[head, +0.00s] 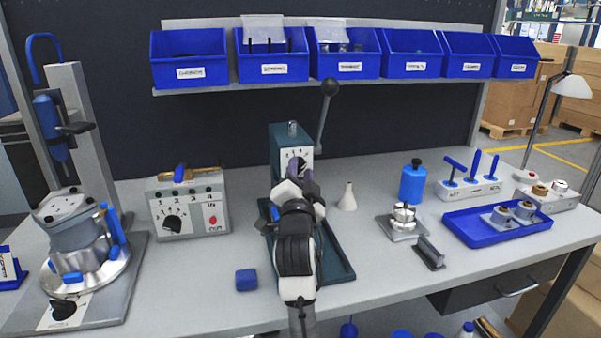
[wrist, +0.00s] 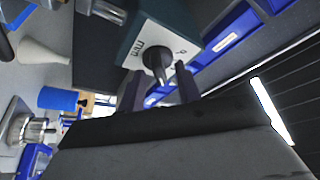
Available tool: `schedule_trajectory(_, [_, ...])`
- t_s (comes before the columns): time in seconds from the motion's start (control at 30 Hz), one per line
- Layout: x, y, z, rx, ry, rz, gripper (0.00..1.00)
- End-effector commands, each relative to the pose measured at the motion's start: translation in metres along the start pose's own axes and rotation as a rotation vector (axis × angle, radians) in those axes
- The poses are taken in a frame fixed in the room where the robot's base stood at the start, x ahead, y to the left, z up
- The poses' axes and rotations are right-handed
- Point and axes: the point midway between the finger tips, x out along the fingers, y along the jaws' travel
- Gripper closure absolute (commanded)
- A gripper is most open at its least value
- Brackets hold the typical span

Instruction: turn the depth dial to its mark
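The depth dial is a dark round knob (wrist: 157,62) on a white scale plate on the front of the teal press (head: 283,139). In the head view the plate (head: 297,154) shows above my gripper (head: 301,168), which hides the knob. In the wrist view my gripper (wrist: 160,88) has its two dark fingers apart, one on each side of the knob's near end. A gap seems to remain between fingers and knob; I cannot tell whether either touches. The plate has printed marks, too small to read, so the dial's setting is unclear.
The press lever with a black ball (head: 329,87) rises right of the press head. A white control box (head: 189,204) stands left, a white cone bottle (head: 347,197) right. A blue block (head: 246,279) lies in front. Blue bins (head: 350,68) hang above.

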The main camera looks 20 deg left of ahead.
Motion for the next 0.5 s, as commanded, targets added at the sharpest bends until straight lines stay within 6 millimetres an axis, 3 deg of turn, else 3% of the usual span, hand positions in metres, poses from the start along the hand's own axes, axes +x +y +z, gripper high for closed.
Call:
schedule_trajectory(0.07, [-0.0002, 0.0, 0.0, 0.0, 0.0, 0.0, 0.66])
schedule_trajectory(0.33, [-0.0004, 0.0, 0.0, 0.0, 0.0, 0.0, 1.0])
schedule_trajectory(0.5, [-0.0005, 0.0001, 0.0, -0.001, 0.0, 0.0, 1.0])
